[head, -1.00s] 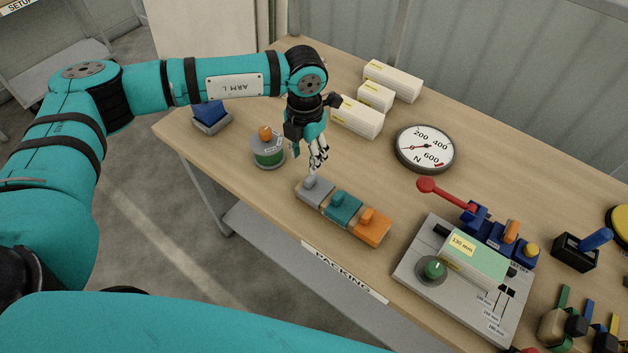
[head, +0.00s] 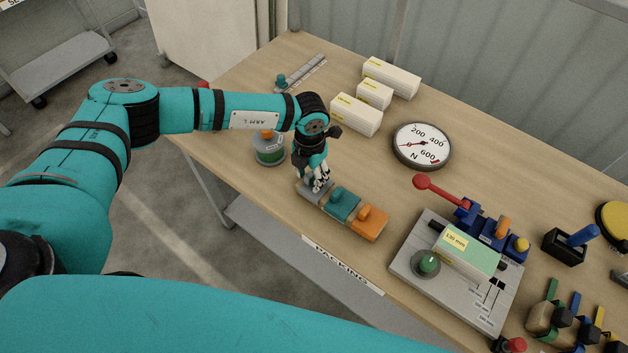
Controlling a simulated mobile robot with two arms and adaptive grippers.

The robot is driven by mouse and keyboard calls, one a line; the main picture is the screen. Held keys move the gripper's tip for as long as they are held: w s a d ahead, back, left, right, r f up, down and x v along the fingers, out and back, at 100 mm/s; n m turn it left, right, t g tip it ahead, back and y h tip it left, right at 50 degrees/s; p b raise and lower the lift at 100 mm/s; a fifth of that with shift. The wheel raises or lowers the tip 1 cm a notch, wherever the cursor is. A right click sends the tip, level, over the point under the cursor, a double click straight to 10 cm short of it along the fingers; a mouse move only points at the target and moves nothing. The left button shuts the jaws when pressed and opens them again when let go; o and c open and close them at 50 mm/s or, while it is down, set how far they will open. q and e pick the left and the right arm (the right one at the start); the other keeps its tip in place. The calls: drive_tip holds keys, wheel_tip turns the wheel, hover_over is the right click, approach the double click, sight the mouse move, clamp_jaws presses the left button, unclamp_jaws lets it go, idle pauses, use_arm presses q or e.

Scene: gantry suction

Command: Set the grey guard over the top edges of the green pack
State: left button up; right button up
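The grey guard (head: 306,193) lies at the left end of a row of three guards near the table's front edge. My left gripper (head: 319,188) points down at its knob, with the fingers at or around it. The fingers hide the knob, so I cannot tell whether they have closed on it. The green pack (head: 474,258), a pale box with a green top face and a yellow "130 mm" label, sits in a grey fixture (head: 408,262) at the right. My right gripper is not in view.
A teal guard (head: 341,204) and an orange guard (head: 367,223) lie right beside the grey one. A red-handled lever (head: 440,190) rises behind the pack. A round dial (head: 422,146) and white boxes (head: 356,115) stand farther back. A green-banded canister (head: 269,149) is left of the gripper.

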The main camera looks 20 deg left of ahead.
use_arm(q)
clamp_jaws()
drive_tip(key=shift+r, duration=0.1)
